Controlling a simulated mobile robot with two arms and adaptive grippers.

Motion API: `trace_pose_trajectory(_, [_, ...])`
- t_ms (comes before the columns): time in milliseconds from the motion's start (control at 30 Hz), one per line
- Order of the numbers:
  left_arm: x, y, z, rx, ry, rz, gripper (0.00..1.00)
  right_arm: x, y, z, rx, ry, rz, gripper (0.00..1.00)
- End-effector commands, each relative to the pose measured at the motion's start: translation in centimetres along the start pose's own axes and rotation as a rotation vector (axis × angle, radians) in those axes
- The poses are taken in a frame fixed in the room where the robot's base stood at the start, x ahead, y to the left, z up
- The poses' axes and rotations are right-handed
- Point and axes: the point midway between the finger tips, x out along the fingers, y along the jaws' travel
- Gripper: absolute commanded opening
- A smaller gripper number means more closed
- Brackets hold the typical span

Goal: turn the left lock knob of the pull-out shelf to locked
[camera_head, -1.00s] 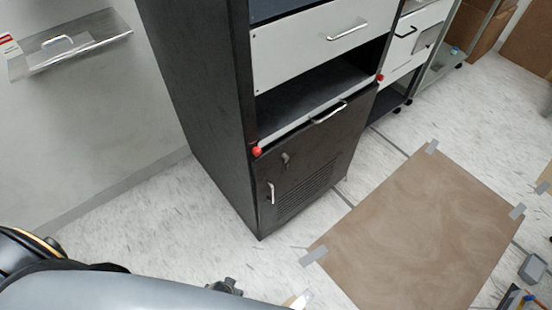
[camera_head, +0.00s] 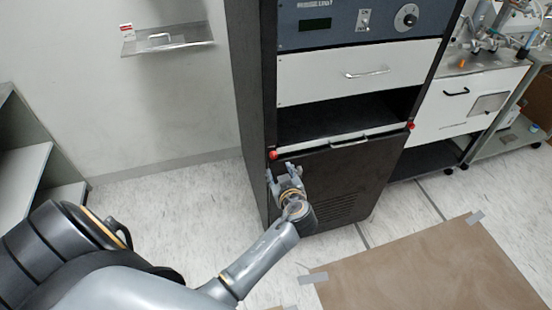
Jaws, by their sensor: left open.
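The pull-out shelf (camera_head: 345,140) is a pale strip with a handle, low in the dark cabinet's opening. Its left lock knob (camera_head: 273,155) is a small red ball at the shelf's left end. The right red knob (camera_head: 411,126) sits at its right end. My left gripper (camera_head: 284,172) is open just below and slightly right of the left knob, in front of the lower cabinet door. Its fingers point up toward the knob. Whether they touch it cannot be told. My right gripper is not in view.
The dark cabinet (camera_head: 256,120) has a white drawer (camera_head: 360,72) above the opening and a vented door below. A metal wall shelf (camera_head: 170,40) hangs at the left. A brown mat (camera_head: 430,270) lies taped on the floor at the right.

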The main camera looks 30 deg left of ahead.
Motion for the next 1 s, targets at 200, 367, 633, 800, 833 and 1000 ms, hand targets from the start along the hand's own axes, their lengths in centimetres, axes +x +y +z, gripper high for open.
trace_pose_trajectory(200, [4.9,0.1,-0.3,0.004,0.001,0.0,0.47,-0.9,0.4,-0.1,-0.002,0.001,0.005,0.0])
trace_pose_trajectory(367, [7.8,0.1,-0.1,0.003,-0.001,0.001,0.47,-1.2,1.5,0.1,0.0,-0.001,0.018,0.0])
trace_pose_trajectory(633, [10.2,0.1,0.1,0.002,-0.002,0.002,0.47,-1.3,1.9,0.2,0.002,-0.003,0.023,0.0])
trace_pose_trajectory(800, [10.5,0.1,0.1,0.002,-0.003,0.003,0.47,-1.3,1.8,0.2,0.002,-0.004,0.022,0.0])
trace_pose_trajectory(833, [10.5,0.1,0.1,0.002,-0.003,0.003,0.47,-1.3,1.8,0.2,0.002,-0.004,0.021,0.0])
trace_pose_trajectory(1000, [10.5,0.1,0.1,0.002,-0.003,0.003,0.36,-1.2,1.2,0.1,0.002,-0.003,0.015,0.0])
